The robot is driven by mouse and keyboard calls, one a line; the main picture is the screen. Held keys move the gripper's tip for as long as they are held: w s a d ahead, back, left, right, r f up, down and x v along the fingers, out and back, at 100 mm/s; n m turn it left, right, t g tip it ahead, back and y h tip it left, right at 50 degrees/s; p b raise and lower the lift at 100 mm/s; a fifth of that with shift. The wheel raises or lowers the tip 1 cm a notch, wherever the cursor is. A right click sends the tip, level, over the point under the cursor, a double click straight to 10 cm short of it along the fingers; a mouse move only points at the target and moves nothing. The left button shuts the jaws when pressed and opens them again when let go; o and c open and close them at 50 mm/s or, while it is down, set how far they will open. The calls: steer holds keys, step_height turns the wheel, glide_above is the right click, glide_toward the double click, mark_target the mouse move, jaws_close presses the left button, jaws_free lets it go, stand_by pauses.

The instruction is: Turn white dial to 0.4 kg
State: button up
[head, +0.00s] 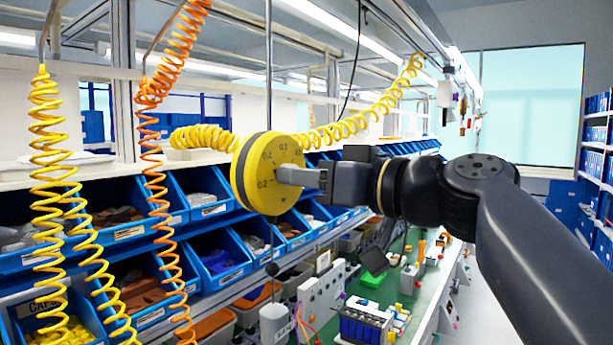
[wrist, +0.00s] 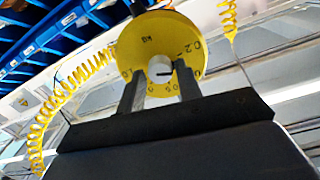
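The white dial (wrist: 160,68) sits at the centre of a round yellow face (wrist: 150,42) in the wrist view. A dark pointer line on the dial points roughly right in that view. My gripper (wrist: 158,84) has its fingers on either side of the dial, apart, with narrow gaps visible. In the head view my gripper (head: 285,175) reaches the middle of the yellow disc (head: 264,172) from the right and hides the dial. Numbers ring the face; 0.2 and 0.4 seem to show on its left side. Which number the pointer marks is not clear.
The disc hangs by a thin vertical rod (head: 268,60). Yellow coiled hoses (head: 205,138) and an orange one (head: 155,180) hang nearby. Blue bins (head: 205,192) fill racks behind. A green workbench (head: 385,290) with parts lies below.

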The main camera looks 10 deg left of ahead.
steer(key=c, duration=0.6)
steer(key=shift+m, duration=2.1)
steer(key=shift+c, duration=0.2)
steer(key=o, duration=1)
steer(key=shift+d, duration=0.1)
steer(key=b+v, duration=0.3)
steer(key=v, duration=0.7)
steer(key=shift+s+d+b, duration=0.2)
steer(key=shift+d+b, duration=0.05)
steer(key=shift+b, duration=0.05)
steer(key=shift+w+a+r, duration=0.1)
steer(key=shift+r, duration=0.1)
steer(key=p+x, duration=0.3)
steer(key=x, duration=0.7)
steer(key=shift+w+a+f, duration=0.15)
steer(key=shift+a+f, duration=0.05)
steer(key=shift+a, duration=0.05)
